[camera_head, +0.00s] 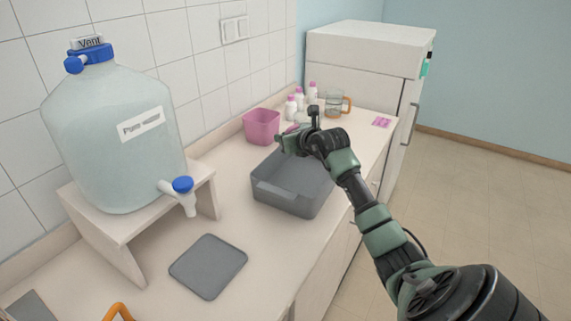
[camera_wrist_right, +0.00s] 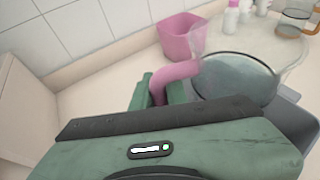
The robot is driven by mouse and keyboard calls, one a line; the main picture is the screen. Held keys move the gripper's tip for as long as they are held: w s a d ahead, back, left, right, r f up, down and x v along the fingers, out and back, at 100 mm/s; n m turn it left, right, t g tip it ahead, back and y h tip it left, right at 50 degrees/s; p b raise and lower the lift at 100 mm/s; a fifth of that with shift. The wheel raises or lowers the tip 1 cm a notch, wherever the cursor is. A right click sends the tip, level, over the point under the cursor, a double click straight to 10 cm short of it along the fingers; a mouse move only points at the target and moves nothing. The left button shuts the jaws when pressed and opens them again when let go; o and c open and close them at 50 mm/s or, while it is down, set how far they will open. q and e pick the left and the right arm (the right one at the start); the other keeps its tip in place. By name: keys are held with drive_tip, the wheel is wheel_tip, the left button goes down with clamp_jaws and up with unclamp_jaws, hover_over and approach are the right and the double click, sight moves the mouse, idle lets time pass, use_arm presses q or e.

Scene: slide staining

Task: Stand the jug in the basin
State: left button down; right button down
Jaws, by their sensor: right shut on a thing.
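The jug (camera_wrist_right: 235,78) is clear with a pink handle (camera_wrist_right: 176,72). My right gripper (camera_wrist_right: 160,92) is shut on this handle in the right wrist view. In the head view the right gripper (camera_head: 287,141) is over the far end of the grey basin (camera_head: 285,198), and the jug is mostly hidden behind it. The basin looks empty where I see inside; its grey edge also shows in the right wrist view (camera_wrist_right: 298,128), beside and below the jug. I cannot tell whether the jug touches the basin. My left gripper is not in view.
A pink pot (camera_head: 261,126) stands by the wall, with several white bottles (camera_head: 300,101) and an orange-handled jug (camera_head: 334,104) farther back. A grey mat (camera_head: 208,266) lies in front. A large water carboy (camera_head: 115,140) sits on a stand (camera_head: 130,235) at left.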

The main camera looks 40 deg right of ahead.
wheel_tip(320, 180, down, 10)
drive_tip(key=shift+r+p, duration=0.1)
drive_tip(key=shift+p, duration=0.4)
drive_tip(key=shift+f, duration=0.25)
drive_tip(key=shift+f, duration=0.1)
drive_tip(key=c, duration=1.5)
unclamp_jaws()
drive_tip(key=shift+o, duration=0.5)
drive_tip(key=shift+s, duration=0.1)
drive_tip(key=b+v, duration=0.2)
drive_tip(key=v, duration=1)
